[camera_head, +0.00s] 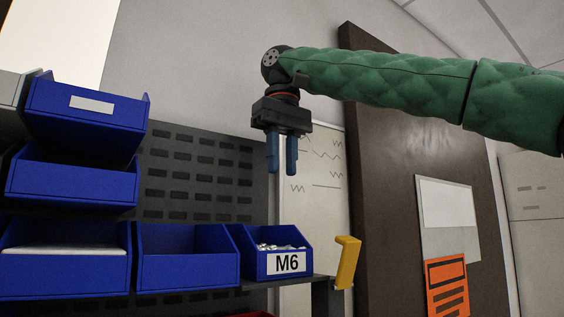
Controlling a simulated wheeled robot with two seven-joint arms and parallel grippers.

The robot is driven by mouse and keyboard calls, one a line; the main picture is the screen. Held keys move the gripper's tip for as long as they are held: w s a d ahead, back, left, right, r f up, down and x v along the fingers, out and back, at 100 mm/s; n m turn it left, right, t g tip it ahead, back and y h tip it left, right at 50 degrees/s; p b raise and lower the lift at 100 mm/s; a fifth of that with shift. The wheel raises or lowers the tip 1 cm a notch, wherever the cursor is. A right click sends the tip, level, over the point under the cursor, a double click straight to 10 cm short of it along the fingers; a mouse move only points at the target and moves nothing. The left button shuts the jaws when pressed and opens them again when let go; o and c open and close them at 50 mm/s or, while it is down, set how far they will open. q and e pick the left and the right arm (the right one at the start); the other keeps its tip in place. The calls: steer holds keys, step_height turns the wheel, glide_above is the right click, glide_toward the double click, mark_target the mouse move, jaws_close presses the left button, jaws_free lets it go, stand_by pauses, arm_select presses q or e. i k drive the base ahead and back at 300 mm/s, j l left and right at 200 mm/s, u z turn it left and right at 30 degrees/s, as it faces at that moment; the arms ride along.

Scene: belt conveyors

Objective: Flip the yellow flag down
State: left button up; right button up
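The yellow flag (347,262) is at the right end of the shelf, beside the blue bin labelled M6. It stands upright, with a short arm at its top pointing left. My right gripper (282,155) hangs from the green-sleeved arm that comes in from the right. Its two blue fingers point down, with a narrow gap between them and nothing held. It is above and to the left of the flag, clear of it and above the M6 bin. My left gripper is not in view.
The M6 bin (277,262) holds small metal parts. More blue bins (185,258) stand on the shelf to the left, with others stacked above. A dark perforated panel (205,180) is behind them. A brown board (390,190) and a whiteboard (310,205) are behind the flag.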

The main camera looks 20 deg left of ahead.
mark_target(351, 246)
steer(key=k+l, duration=0.2)
steer(key=k, duration=0.3)
steer(key=k+l, duration=0.2)
steer(key=k, duration=0.25)
steer(key=k+l, duration=0.2)
steer(key=k, duration=0.3)
